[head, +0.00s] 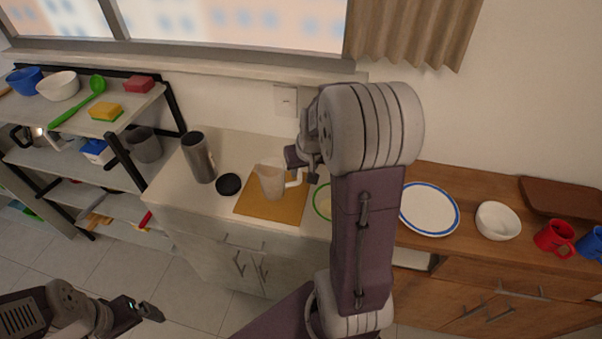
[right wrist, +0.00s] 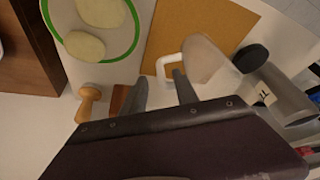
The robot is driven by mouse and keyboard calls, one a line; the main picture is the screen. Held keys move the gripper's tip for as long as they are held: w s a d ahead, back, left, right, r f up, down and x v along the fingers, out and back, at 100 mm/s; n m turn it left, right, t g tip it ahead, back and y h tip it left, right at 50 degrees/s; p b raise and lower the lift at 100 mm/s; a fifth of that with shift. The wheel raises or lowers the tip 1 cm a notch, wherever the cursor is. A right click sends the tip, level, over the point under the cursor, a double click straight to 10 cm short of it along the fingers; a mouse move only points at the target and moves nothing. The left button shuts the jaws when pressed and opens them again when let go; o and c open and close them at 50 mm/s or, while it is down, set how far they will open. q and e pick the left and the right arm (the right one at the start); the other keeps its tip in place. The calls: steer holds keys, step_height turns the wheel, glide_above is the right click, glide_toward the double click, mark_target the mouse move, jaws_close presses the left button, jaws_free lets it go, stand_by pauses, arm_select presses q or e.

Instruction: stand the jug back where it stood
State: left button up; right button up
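The cream jug (head: 271,181) stands upright on the orange-brown board (head: 246,207) on the counter, its handle toward the right. In the right wrist view the jug (right wrist: 205,62) shows its squared white handle (right wrist: 160,66). My right gripper (head: 300,157) is just above the jug's handle side in the head view. In the right wrist view its two fingers (right wrist: 161,90) are apart; one tip overlaps the handle opening, the other is outside it. Contact cannot be told. My left gripper (head: 148,309) is low at the left, away from the counter; its finger gap is unclear.
A grey cylinder (head: 199,160) and a black disc (head: 228,184) stand left of the board. A green-rimmed plate (right wrist: 96,30) with pale round pieces lies on the jug's other side, near a small wooden piece (right wrist: 88,101). A blue-rimmed plate (head: 430,209) is farther right.

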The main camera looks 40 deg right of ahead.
steer(key=s+a+f+n+g+y, duration=0.1)
steer(key=s+a+f+n, duration=0.1)
steer(key=s+a, duration=0.4)
steer(key=s+a+f+n+g, duration=0.1)
steer(key=s+a+f+g, duration=0.1)
steer(key=s+a, duration=0.4)
steer(key=a, duration=0.5)
steer(key=shift+f+n+y, duration=0.25)
steer(key=shift+n+y, duration=0.15)
